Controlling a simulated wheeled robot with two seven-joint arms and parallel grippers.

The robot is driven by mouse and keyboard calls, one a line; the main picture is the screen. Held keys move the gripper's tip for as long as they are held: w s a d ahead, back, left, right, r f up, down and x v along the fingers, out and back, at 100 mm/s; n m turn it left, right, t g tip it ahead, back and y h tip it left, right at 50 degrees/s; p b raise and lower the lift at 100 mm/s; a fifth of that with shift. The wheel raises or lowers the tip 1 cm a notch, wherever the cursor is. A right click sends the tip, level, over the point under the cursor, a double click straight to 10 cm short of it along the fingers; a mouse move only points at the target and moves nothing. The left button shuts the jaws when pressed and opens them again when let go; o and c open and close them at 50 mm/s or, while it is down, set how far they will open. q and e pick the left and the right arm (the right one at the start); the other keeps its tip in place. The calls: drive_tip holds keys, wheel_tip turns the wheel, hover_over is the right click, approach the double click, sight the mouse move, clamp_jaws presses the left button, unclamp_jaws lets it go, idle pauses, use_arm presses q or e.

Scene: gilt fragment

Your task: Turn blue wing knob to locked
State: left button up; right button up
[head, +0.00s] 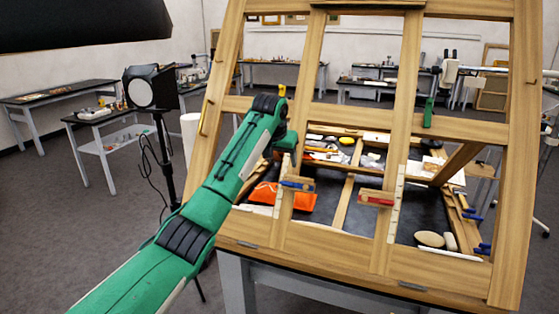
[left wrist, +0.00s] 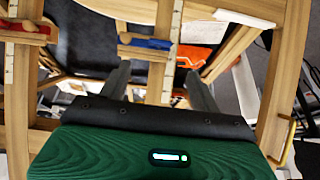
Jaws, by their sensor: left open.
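The blue wing knob (head: 297,185) sits on a small wooden block on the left upright of the wooden easel frame. In the left wrist view the blue knob (left wrist: 150,43) lies roughly lengthwise across the picture, beside a pale marked strip. My left gripper (head: 288,148) is open and empty, above the blue knob in the head view. In the left wrist view its two dark fingers (left wrist: 160,85) stand apart, with the knob beyond them; I see no contact. A similar red knob (head: 376,201) is on the upright to the right. My right gripper is not in view.
The wooden frame (head: 412,110) has uprights and crossbars close around my left arm. An orange item (head: 280,197) lies on the dark surface behind the frame. A black lamp on a stand (head: 153,90) is at the left. Side tables stand farther back.

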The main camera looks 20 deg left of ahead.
use_arm(q)
drive_tip(key=shift+v, duration=1.2)
